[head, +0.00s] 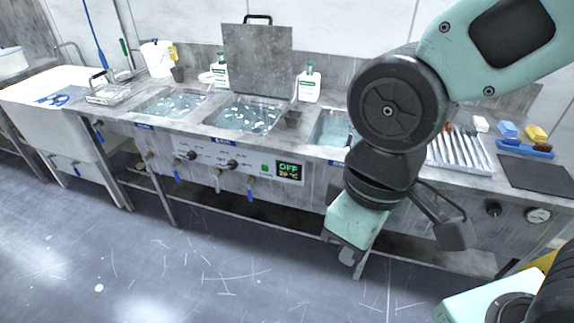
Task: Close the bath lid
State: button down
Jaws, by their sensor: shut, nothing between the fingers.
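The bath lid (257,60) is a grey metal plate with a black handle (258,18) on its top edge. It stands upright at the rear of the middle bath (232,117), which is open and holds water with pale floating pieces. My gripper (347,257) is shut and empty, pointing down in front of the bench, right of and lower than the middle bath. It is well apart from the lid and touches nothing that I can see.
White bottles (309,83) and (220,72) flank the lid. Another open bath (174,103) lies to the left; a third (333,127) is partly hidden behind my arm. A control panel with an OFF display (289,170) is on the bench front. The floor ahead is clear.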

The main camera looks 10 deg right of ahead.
aim_at(259, 57)
jog(key=k+l, duration=0.1)
jog(key=i+j, duration=0.3)
jog(key=i, duration=0.2)
jog(key=i+j, duration=0.3)
jog(key=i, duration=0.15)
jog(key=i+j, duration=0.3)
jog(key=i, duration=0.2)
jog(key=k+u, duration=0.05)
